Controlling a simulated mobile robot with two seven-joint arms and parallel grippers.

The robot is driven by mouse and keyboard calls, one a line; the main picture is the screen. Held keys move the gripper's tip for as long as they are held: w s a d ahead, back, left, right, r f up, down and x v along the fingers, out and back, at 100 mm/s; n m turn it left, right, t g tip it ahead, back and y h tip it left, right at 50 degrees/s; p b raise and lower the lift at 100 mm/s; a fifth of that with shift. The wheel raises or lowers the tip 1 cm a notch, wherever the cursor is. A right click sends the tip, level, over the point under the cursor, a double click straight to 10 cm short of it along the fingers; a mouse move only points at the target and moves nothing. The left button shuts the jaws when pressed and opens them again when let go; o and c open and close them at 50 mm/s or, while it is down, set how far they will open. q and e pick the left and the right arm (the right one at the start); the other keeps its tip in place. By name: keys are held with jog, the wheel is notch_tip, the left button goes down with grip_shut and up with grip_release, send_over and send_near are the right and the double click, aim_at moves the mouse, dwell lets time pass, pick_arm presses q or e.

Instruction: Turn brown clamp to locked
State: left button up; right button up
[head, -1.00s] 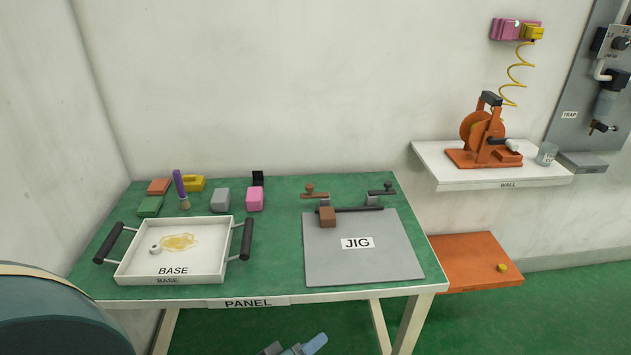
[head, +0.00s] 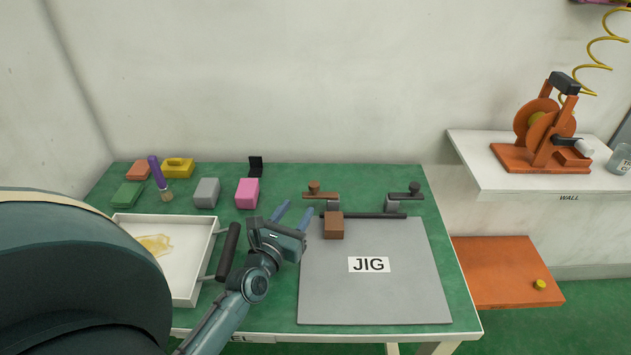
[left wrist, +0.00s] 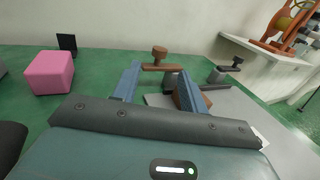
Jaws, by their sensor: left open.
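The brown clamp (head: 320,195) stands at the back left edge of the grey jig plate (head: 375,300). Its brown bar lies crosswise with a round knob on top, on a grey base. In the left wrist view the brown clamp (left wrist: 158,60) shows beyond and between my fingertips. My left gripper (head: 294,215) is open and empty, left of the clamp and apart from it, with its blue fingers pointing toward the back. A brown block (head: 333,227) sits on the plate just in front of the clamp. My right gripper is out of view.
A dark clamp (head: 405,196) stands at the plate's back right, with a dark bar (head: 370,215) along the back edge. A pink block (head: 247,193) and a grey block (head: 206,193) stand left. The white tray (head: 205,255) with its black handle (head: 229,251) is beside my left arm.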

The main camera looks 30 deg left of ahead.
aim_at(312, 187)
pick_arm(q)
jog(key=w, duration=0.3)
jog(key=w+a, duration=0.1)
jog(key=w, duration=0.6)
jog(key=shift+w+a, duration=0.3)
jog(key=shift+a, duration=0.05)
jog(key=shift+c, duration=0.5)
grip_shut()
